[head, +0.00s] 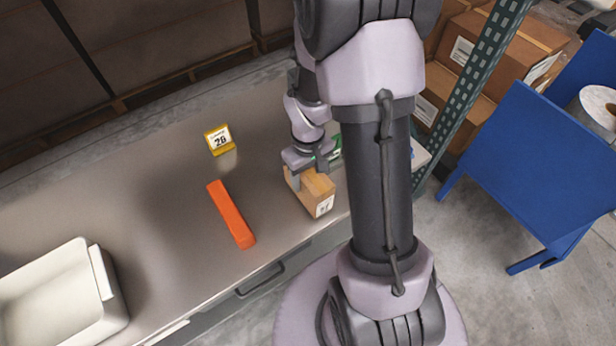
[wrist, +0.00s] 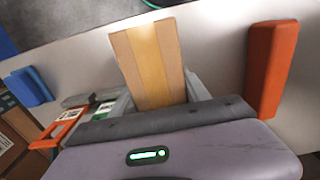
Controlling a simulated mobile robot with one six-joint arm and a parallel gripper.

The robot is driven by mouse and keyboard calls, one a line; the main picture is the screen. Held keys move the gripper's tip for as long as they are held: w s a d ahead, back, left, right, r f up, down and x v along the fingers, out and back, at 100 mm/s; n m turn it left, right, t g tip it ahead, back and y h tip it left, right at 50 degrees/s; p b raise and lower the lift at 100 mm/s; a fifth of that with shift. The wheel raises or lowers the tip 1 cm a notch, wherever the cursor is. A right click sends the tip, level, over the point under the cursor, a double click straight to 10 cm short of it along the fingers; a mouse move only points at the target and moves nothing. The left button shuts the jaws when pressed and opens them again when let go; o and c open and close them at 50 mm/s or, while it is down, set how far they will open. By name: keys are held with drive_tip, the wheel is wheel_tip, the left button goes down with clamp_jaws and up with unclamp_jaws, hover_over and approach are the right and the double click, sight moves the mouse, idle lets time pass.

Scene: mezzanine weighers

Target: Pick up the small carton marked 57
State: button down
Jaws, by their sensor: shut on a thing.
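The small carton (head: 313,194) is brown cardboard with a white label on its near side. The label's number is too small to read surely. It sits at the right end of the grey metal table, on or just above it; I cannot tell which. My gripper (head: 303,175) is over the carton from above, shut on it. In the wrist view the carton (wrist: 155,62) shows its taped top between the fingers of my gripper (wrist: 160,98). The carton's far side is hidden.
An orange bar (head: 231,214) lies left of the carton. A yellow block marked 28 (head: 220,140) stands behind it. A white bin (head: 62,296) is at the table's left. A green item (head: 335,150) is partly hidden behind my arm. A blue stand (head: 530,165) is at right.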

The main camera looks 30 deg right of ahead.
drive_tip(key=shift+s+a+r, duration=0.15)
drive_tip(key=shift+a+r, duration=0.05)
drive_tip(key=shift+r, duration=0.55)
drive_tip(key=s+a+r+b, duration=0.1)
drive_tip(key=s+a+b, duration=0.8)
drive_tip(key=a, duration=0.3)
drive_tip(key=shift+s+a, duration=0.15)
drive_tip(key=shift+s, duration=0.05)
